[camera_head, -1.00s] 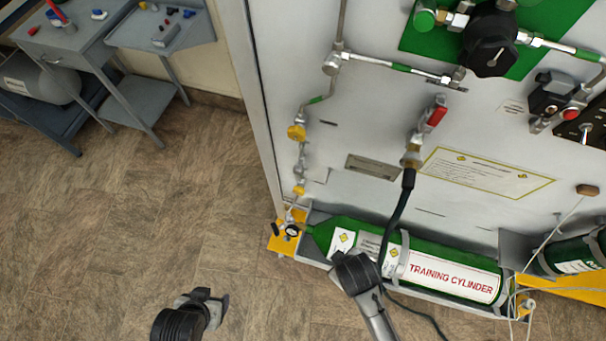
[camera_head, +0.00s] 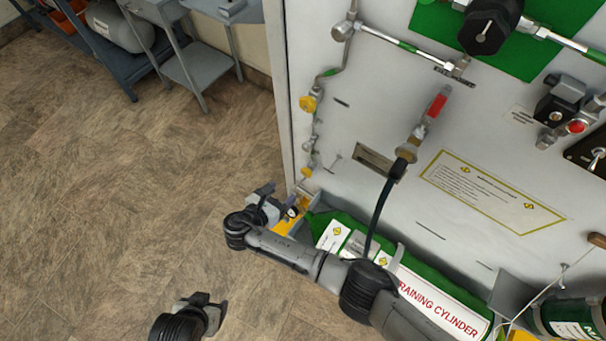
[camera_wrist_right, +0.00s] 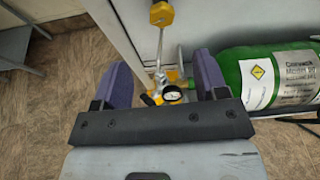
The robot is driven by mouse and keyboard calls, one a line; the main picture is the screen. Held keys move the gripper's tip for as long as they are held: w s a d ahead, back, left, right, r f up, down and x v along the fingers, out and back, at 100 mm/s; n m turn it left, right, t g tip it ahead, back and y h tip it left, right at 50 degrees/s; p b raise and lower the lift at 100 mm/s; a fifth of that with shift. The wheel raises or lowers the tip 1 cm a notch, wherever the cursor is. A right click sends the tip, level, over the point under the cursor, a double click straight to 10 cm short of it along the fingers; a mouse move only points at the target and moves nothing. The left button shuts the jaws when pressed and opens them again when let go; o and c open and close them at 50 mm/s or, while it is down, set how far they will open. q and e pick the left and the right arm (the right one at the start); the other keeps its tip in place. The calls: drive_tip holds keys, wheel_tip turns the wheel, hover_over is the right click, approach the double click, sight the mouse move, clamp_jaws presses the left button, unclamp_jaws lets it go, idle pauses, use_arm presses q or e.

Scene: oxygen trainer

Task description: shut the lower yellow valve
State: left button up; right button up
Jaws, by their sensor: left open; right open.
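The lower yellow valve (camera_head: 306,171) sits on the thin pipe at the panel's left edge, above the cylinder's neck end. A yellow valve, apparently the same one, shows at the top of the right wrist view (camera_wrist_right: 161,14), beyond the fingers. The upper yellow valve (camera_head: 308,104) is higher on the same pipe. My right gripper (camera_head: 279,202) is open, below and left of the lower valve, apart from it; its spread purple fingers show in the wrist view (camera_wrist_right: 163,80). My left gripper (camera_head: 212,306) is open and empty over the floor.
The green training cylinder (camera_head: 410,275) lies along the panel's foot, partly behind my right arm. A small gauge (camera_wrist_right: 173,93) appears between my right fingers. A black hose hangs from the red-handled valve (camera_head: 437,104). Floor at left is clear; a grey cart (camera_head: 190,65) stands behind.

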sight(305, 174)
drive_tip(key=b+x, duration=0.3)
drive_tip(key=x, duration=0.7)
drive_tip(key=shift+s+d+f, duration=0.1)
drive_tip(key=shift+f, duration=0.1)
drive_tip(key=shift+b+x, duration=0.4)
drive_tip(key=shift+x, duration=0.45)
